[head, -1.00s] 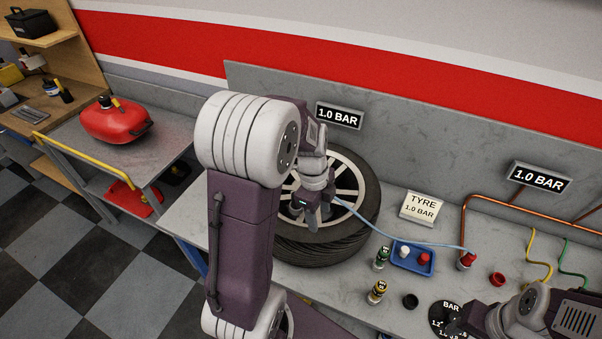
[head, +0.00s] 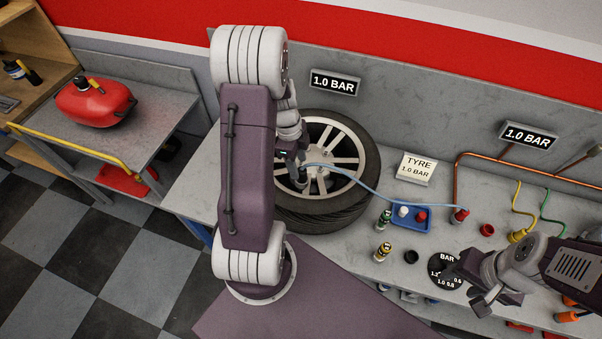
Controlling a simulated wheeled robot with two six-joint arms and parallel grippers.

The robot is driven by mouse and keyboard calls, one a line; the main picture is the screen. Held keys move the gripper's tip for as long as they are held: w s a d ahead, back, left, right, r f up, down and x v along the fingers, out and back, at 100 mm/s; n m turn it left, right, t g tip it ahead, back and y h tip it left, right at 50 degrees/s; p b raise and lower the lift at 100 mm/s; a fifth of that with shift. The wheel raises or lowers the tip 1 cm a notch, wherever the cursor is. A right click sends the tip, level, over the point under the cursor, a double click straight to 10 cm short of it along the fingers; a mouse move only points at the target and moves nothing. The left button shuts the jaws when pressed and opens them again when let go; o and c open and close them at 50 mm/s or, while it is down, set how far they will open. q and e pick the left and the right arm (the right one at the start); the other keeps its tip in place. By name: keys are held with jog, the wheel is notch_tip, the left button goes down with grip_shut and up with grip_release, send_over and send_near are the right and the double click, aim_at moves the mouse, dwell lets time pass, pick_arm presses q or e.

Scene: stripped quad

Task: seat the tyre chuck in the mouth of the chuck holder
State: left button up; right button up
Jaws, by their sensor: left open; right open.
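A light blue hose (head: 385,196) runs from a red fitting (head: 459,215) on the bench to a small dark piece, which looks like the tyre chuck (head: 303,175), at the wheel's face. My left gripper (head: 293,178) is open beside that piece, low over the wheel (head: 345,207); the arm hides part of this area, and I cannot tell whether they touch. A black ring-shaped cup (head: 411,257) and a red one (head: 487,230) stand on the bench; I cannot tell which is the chuck holder. My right gripper (head: 480,300) is open and empty near the bench's front edge.
A blue tray (head: 412,224) holds a white and a red cap. Green-banded (head: 384,219) and yellow-banded (head: 382,252) fittings stand near it. A black BAR dial (head: 444,270) lies left of my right gripper. Signs read 1.0 BAR. A red can (head: 95,102) sits on the left cart.

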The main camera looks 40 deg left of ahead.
aim_at(301, 169)
pick_arm(q)
jog(key=shift+f, duration=0.15)
jog(key=f+p, duration=0.1)
jog(key=f, duration=0.1)
jog(key=d+f+p, duration=0.1)
jog(key=shift+w+d+f, duration=0.2)
jog(key=shift+f, duration=0.55)
jog(key=shift+w+a+f, duration=0.15)
jog(key=shift+a, duration=0.05)
jog(key=shift+d, duration=0.15)
grip_shut()
